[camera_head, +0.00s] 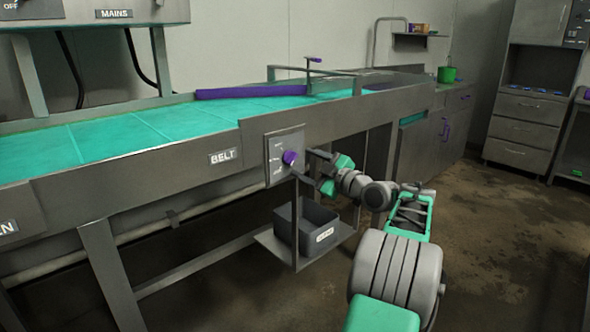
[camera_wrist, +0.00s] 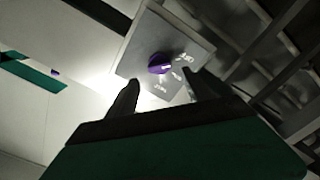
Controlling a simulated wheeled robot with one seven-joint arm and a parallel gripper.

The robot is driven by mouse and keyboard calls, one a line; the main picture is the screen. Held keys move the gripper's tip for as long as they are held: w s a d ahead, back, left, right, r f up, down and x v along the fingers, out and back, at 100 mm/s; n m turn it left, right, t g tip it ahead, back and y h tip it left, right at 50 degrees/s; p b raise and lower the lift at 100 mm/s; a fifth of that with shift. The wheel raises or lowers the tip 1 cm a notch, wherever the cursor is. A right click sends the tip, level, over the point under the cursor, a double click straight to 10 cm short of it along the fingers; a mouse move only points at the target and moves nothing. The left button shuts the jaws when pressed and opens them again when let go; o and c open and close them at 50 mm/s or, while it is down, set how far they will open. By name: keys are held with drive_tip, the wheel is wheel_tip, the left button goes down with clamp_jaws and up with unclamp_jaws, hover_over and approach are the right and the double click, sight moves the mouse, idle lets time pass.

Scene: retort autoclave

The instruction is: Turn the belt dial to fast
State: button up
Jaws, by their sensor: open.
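The belt dial (camera_head: 289,157) is a small purple knob on a grey metal plate (camera_head: 272,152) beside the BELT label (camera_head: 222,156). In the wrist view the dial (camera_wrist: 158,63) shows a white pointer mark towards the picture's right. Several small white labels beside it are too small to read surely. My gripper (camera_head: 306,166) is just in front of the plate, with its fingers apart. In the wrist view my gripper (camera_wrist: 162,78) has one finger on each side below the dial, with nothing between them. I cannot tell whether either fingertip touches the dial.
A dark grey bin (camera_head: 307,232) stands on a low shelf (camera_head: 272,247) under the plate. Cabinets (camera_head: 525,130) stand at the back right. The floor at right is open.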

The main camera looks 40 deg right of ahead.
sight(293, 158)
drive_tip(key=w, duration=0.5)
drive_tip(key=shift+w+a, duration=0.1)
drive_tip(key=shift+c, duration=0.2)
clamp_jaws()
